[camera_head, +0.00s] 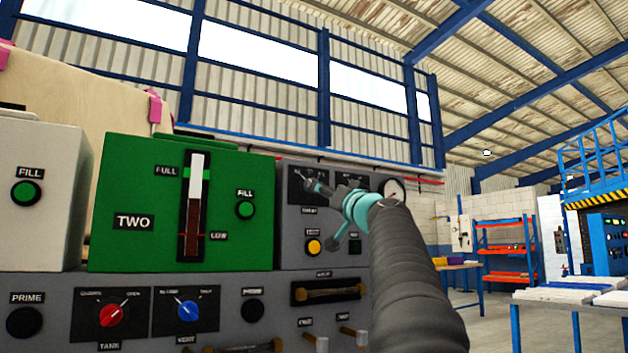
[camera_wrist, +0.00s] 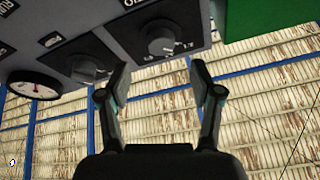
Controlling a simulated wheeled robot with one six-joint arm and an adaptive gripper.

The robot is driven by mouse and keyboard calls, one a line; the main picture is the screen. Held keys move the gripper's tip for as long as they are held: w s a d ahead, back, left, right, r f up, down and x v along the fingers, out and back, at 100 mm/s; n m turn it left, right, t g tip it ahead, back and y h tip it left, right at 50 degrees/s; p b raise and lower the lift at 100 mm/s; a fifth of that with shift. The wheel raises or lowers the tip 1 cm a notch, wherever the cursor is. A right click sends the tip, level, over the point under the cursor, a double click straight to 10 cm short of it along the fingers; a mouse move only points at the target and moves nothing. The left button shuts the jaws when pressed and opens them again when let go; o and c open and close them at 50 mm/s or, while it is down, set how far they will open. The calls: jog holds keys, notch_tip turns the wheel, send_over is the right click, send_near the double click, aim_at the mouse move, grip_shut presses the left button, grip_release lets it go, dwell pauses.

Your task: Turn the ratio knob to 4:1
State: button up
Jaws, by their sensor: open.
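In the wrist view the ratio knob (camera_wrist: 161,40) is a round dark-grey knob on a black plate, with a partly cut-off label at the plate's edge. A light mark shows on its lower side; the scale is too small to read surely. My gripper (camera_wrist: 160,72) is open and empty, its two fingers apart on either side of the view below the knob, with no clear contact. In the head view my gripper (camera_head: 318,188) is in front of the upper part of the grey panel (camera_head: 291,222) and partly covers the knob area.
A second dark knob (camera_wrist: 88,68) and a round gauge (camera_wrist: 34,84) are beside the ratio knob. A green box (camera_head: 118,180) marked TWO stands left of the grey panel. A yellow button (camera_head: 314,246) is below my gripper.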

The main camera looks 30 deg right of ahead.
jog(key=p+x, duration=0.3)
jog(key=x, duration=0.3)
jog(key=shift+w, duration=0.3)
jog(key=shift+a+r, duration=0.1)
jog(key=shift+r, duration=0.05)
jog(key=c, duration=1.1)
